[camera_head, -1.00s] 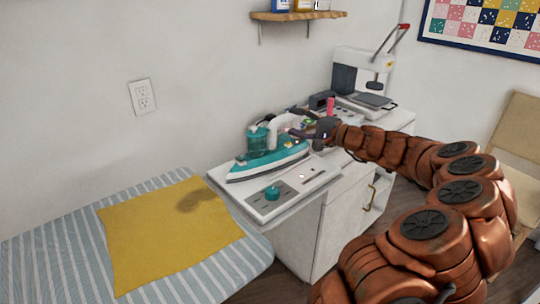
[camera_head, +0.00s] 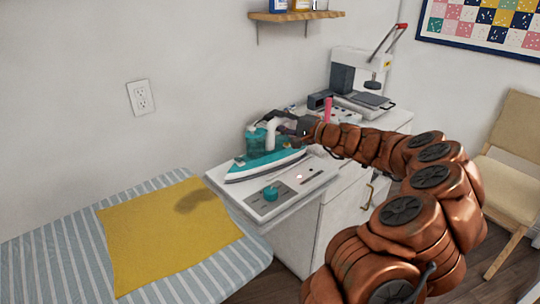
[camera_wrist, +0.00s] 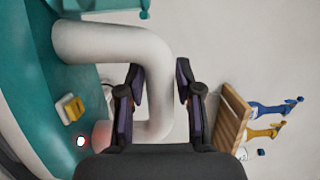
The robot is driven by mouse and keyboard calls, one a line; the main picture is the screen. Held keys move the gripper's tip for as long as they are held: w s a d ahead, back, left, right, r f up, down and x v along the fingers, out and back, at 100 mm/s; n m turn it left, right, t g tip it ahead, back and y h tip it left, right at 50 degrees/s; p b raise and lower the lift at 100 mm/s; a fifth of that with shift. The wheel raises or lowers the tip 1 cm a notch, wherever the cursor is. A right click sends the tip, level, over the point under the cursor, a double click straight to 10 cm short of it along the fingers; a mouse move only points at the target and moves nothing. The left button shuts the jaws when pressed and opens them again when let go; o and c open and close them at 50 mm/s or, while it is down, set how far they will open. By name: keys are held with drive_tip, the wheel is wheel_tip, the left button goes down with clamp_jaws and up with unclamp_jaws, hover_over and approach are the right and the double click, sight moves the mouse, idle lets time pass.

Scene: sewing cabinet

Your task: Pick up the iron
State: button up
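The iron (camera_head: 268,164) is teal with a white looped handle and rests on the cabinet's small worktop in the head view. Its teal body fills the left of the wrist view (camera_wrist: 70,82), with the white handle (camera_wrist: 112,42) curving across the middle.
A teal knob (camera_head: 270,193) is on the worktop (camera_head: 298,192) in front of the iron. A white press machine (camera_head: 358,72) stands behind on the cabinet. A yellow cloth (camera_head: 165,240) lies on the striped ironing board (camera_head: 50,262) at left. A wooden shelf (camera_wrist: 232,118) shows in the wrist view.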

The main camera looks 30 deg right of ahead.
clamp_jaws()
drive_tip(key=shift+r, duration=0.15)
idle(0.6)
drive_tip(key=shift+r, duration=1.55)
drive_tip(key=shift+s+r, duration=0.15)
drive_tip(key=shift+s, duration=0.05)
drive_tip(key=s+a+b, duration=0.1)
drive_tip(key=s+a, duration=0.2)
drive_tip(key=s, duration=0.4)
drive_tip(key=s+a+r+b, duration=0.1)
drive_tip(key=s+a, duration=0.2)
drive_tip(key=s, duration=0.3)
drive_tip(key=shift+s+a+r+b, duration=0.2)
drive_tip(key=shift+s+a+b, duration=0.1)
drive_tip(key=shift+s+a, duration=0.1)
drive_tip(key=shift+s, duration=0.1)
drive_tip(key=shift+a, duration=0.15)
